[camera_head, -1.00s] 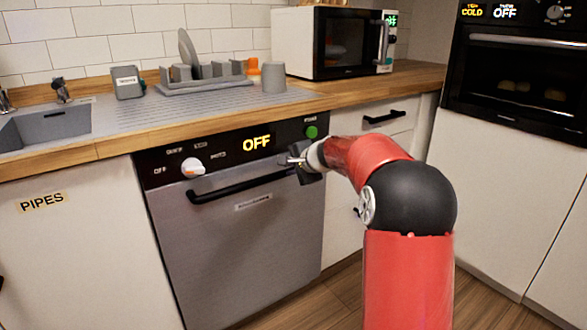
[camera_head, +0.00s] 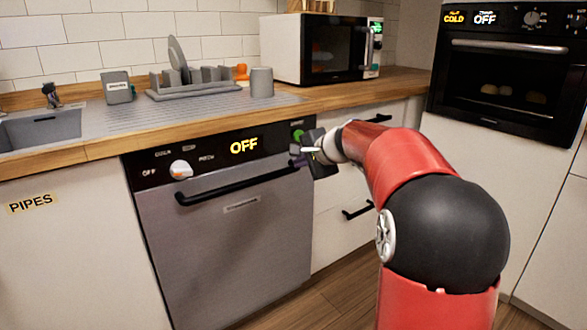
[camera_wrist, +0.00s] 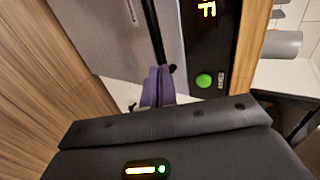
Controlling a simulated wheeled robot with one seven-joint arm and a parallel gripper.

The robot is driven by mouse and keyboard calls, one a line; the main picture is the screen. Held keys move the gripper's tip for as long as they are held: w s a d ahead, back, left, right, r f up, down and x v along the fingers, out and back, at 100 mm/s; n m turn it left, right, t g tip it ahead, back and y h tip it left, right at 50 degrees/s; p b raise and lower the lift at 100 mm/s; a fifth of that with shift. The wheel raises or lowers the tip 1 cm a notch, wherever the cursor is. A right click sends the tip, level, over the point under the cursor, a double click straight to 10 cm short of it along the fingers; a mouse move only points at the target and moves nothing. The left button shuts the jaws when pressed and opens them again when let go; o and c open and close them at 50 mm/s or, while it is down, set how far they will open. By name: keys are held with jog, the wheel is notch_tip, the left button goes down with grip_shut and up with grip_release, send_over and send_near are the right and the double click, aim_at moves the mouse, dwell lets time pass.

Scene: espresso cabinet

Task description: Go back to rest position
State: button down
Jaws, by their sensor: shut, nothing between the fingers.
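My gripper (camera_head: 301,157) is at the upper right front of the dishwasher (camera_head: 235,250), near the right end of its black handle (camera_head: 238,186). In the wrist view its purple-grey fingers (camera_wrist: 157,88) are together with nothing between them. They appear close to the handle's end (camera_wrist: 158,45); I cannot tell whether they touch. The dishwasher door is closed and its display (camera_head: 244,146) reads OFF. The green button (camera_head: 298,135) is just above my gripper, and it also shows in the wrist view (camera_wrist: 204,81). My red and black arm reaches in from the lower right.
Above is a wooden counter (camera_head: 330,97) with a dish rack (camera_head: 195,88), a grey cup (camera_head: 262,82) and a microwave (camera_head: 318,48). A drawer handle (camera_head: 358,211) is behind my arm. An oven (camera_head: 505,75) stands right. Floor (camera_head: 335,300) shows below.

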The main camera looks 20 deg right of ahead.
jog(key=s+a+f+n+g, duration=0.1)
jog(key=s+a+n, duration=0.2)
jog(key=s+a, duration=0.35)
jog(key=s+a+n+g, duration=0.2)
jog(key=s+a+n, duration=0.15)
jog(key=s, duration=0.65)
jog(key=s+f+n+g+h, duration=0.1)
jog(key=s+f+n, duration=0.3)
jog(key=s, duration=0.7)
jog(key=s+f+n+g+h, duration=0.1)
jog(key=s+f+n, duration=0.3)
jog(key=s, duration=0.7)
notch_tip(320, 180, down, 2)
jog(key=shift+d+f+h, duration=0.1)
jog(key=shift+d+h, duration=0.2)
jog(key=shift+h, duration=0.5)
jog(key=c, duration=2.1)
grip_release()
jog(key=shift+w, duration=0.1)
